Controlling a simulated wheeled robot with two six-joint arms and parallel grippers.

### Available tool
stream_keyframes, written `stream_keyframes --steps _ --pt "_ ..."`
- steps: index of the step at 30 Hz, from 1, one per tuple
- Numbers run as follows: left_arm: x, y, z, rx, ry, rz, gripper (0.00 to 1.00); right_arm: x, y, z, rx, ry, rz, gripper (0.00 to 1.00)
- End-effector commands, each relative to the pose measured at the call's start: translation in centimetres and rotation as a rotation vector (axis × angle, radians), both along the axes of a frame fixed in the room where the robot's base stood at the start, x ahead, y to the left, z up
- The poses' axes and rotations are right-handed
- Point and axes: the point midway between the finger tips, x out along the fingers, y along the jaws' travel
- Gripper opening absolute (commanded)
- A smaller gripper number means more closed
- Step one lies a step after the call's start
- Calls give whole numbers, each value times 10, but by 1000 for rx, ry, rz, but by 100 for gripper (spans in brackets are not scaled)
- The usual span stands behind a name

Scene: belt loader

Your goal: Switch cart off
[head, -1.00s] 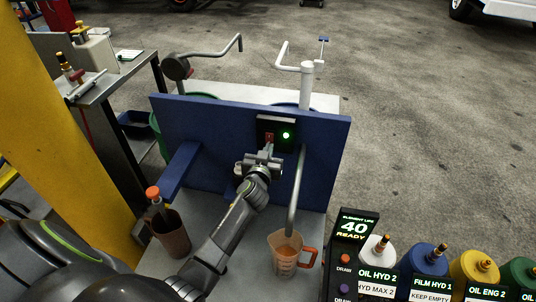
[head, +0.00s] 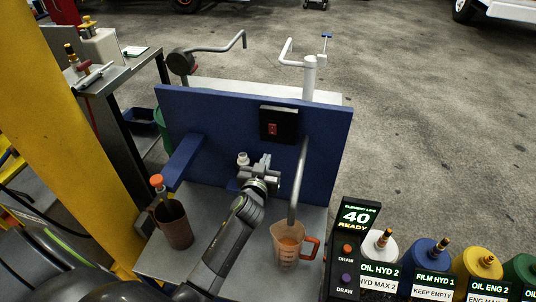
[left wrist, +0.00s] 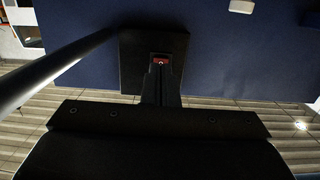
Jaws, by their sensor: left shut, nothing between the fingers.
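The cart's blue panel (head: 215,125) carries a black switch box (head: 279,112) with a red rocker switch (head: 272,129). No green light shows on the box now. My left gripper (head: 265,163) is shut and empty, a little below the switch box and apart from the switch in the head view. In the left wrist view, my shut fingers (left wrist: 161,75) point toward the red switch (left wrist: 160,61) on the black box (left wrist: 128,60). My right gripper is not in view.
A jug with amber liquid (head: 290,245) stands under a metal pipe (head: 299,180). A brown container (head: 173,226) with an orange-topped tool stands at left. A yellow post (head: 55,110) is at far left. Coloured bottles and a lit display (head: 356,217) are at right.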

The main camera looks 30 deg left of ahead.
Motion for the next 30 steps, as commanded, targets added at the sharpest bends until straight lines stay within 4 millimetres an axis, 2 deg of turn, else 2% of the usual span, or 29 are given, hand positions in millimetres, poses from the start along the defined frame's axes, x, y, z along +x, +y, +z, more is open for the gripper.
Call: stream_keyframes --steps 6,12,18,30 --pt "-37 -9 -6 -4 0 1 0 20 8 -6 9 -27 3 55" --pt "-54 -13 -8 -3 0 0 0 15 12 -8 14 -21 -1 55" --pt "-57 -14 -8 -1 -1 0 0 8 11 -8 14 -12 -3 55" --pt "-57 -13 -8 -1 0 1 0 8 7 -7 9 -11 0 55"
